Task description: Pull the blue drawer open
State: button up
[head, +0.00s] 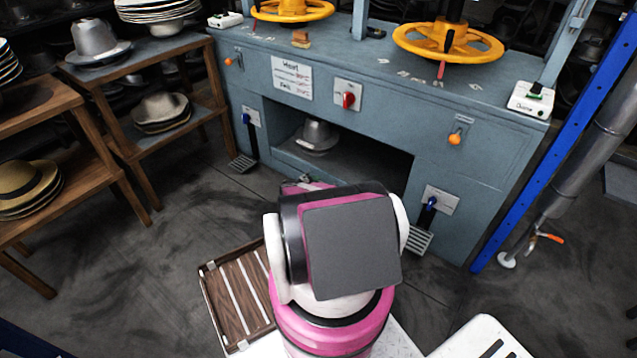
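I cannot make out a blue drawer in the head view. The blue-grey press cabinet (468,178) stands ahead, with a dark open recess in its front that holds a grey hat form (317,136). A dark blue edge (28,342) shows in the bottom left corner; I cannot tell what it belongs to. My pink and white arm rises in the bottom middle and covers part of the floor and recess. My gripper is not visible.
A slatted wooden crate (205,272) lies on the floor left of my arm. Wooden shelves (62,98) with hats stand at left. A blue post (560,145) and a grey pipe (578,160) stand at right. Dark floor at lower left is clear.

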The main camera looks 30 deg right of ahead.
jog(key=shift+d+f, duration=0.15)
jog(key=shift+d, duration=0.75)
grip_shut()
jog(key=shift+a, duration=0.1)
